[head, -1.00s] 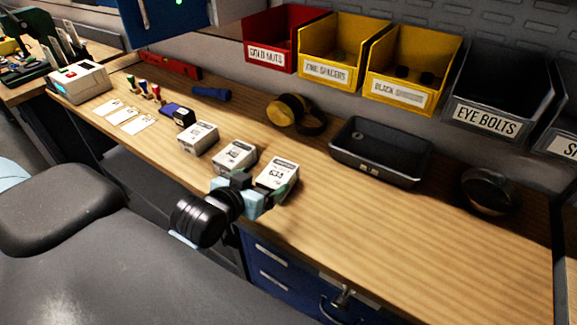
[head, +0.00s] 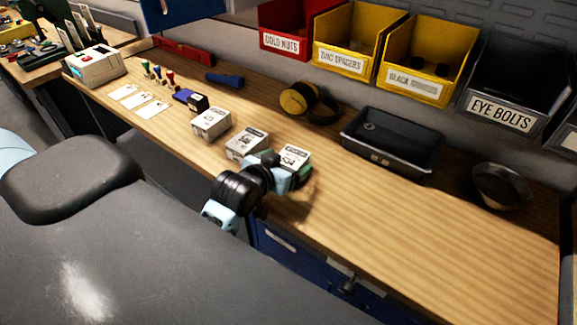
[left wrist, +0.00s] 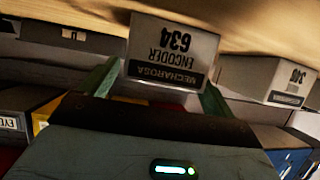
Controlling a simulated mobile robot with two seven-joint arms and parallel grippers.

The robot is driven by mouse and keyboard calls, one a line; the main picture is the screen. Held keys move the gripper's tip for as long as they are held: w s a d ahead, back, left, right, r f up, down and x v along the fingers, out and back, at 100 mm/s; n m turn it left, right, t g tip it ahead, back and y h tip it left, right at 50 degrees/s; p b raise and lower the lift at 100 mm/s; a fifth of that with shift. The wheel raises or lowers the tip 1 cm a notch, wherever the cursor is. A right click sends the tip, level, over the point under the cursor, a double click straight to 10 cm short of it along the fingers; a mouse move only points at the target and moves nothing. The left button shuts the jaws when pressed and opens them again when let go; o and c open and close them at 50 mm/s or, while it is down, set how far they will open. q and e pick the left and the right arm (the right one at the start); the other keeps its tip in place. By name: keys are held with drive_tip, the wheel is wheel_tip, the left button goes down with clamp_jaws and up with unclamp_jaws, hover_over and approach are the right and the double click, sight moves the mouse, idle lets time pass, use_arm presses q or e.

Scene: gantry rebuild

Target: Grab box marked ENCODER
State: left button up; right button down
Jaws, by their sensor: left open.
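The ENCODER box is a small white carton whose label, upside down in the left wrist view (left wrist: 172,50), reads MECHAROSA ENCODER 634. In the head view the box (head: 294,154) is the rightmost of three white cartons on the wooden bench. My left gripper (head: 284,173) is at its near side and hides its lower part. In the left wrist view the green fingers of the left gripper (left wrist: 157,92) are open, one on each side of the box. I cannot tell whether they touch it. My right gripper is not in view.
A white carton (head: 247,143) stands just left of the ENCODER box, with another carton (head: 211,122) beyond it. A black tray (head: 391,145) sits behind to the right. Coloured bins line the back. The bench front at right is clear.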

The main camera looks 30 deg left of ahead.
use_arm(q)
drive_tip(key=shift+x, duration=1.1)
drive_tip(key=c, duration=1.2)
